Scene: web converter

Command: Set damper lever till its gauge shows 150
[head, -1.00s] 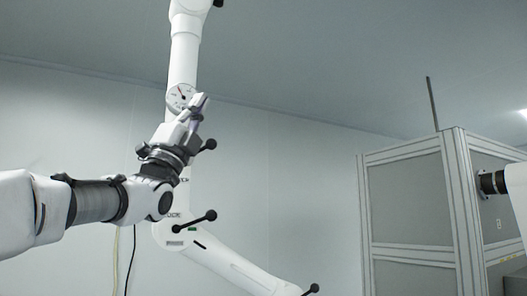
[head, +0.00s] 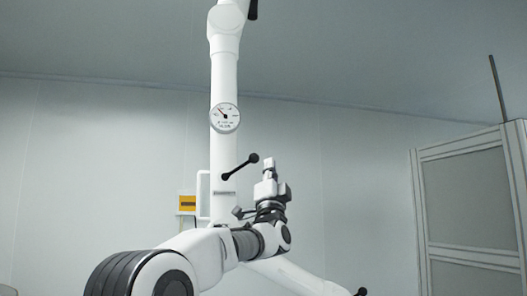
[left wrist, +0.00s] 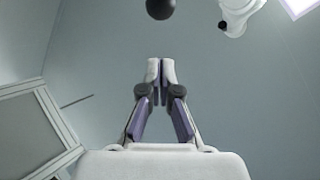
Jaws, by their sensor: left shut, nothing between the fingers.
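A round white gauge (head: 225,117) is on a white vertical duct (head: 223,75). Its needle points to the upper left; the numbers are too small to read. Below it, a black damper lever with ball ends (head: 240,166) slants up to the right from the duct. My left gripper (head: 269,162) points upward, just right of the lever's upper ball and apart from it. In the left wrist view its fingertips (left wrist: 160,64) meet with nothing between them. A black ball (left wrist: 160,8) shows beyond the tips, cut by the top edge. My right gripper is out of view.
Another black lever (head: 253,9) is high on the duct, and one (head: 360,292) sits at the bottom on a slanting white duct (head: 290,275).

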